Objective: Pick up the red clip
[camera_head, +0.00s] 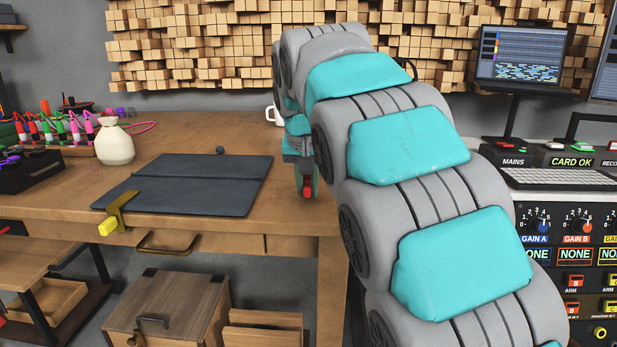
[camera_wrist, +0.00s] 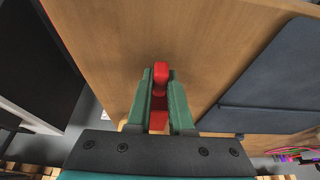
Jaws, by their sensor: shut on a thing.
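The red clip (camera_wrist: 160,76) sits between the two green fingers of my gripper (camera_wrist: 161,98) in the wrist view. In the head view only a small red piece of the clip (camera_head: 308,187) shows at my gripper (camera_head: 305,178), near the front edge of the wooden table. My gripper is shut on the clip and points downward. My arm hides part of the table behind it. I cannot tell whether the clip touches the table.
A dark folder-like panel (camera_head: 205,168) lies left on the wooden table (camera_head: 225,232), with a yellow clip (camera_head: 113,219) at its front edge. A cream vase (camera_head: 115,142) and several colourful clips (camera_head: 60,128) stand farther left. A white mug (camera_head: 273,113) is behind my arm. Consoles are at right.

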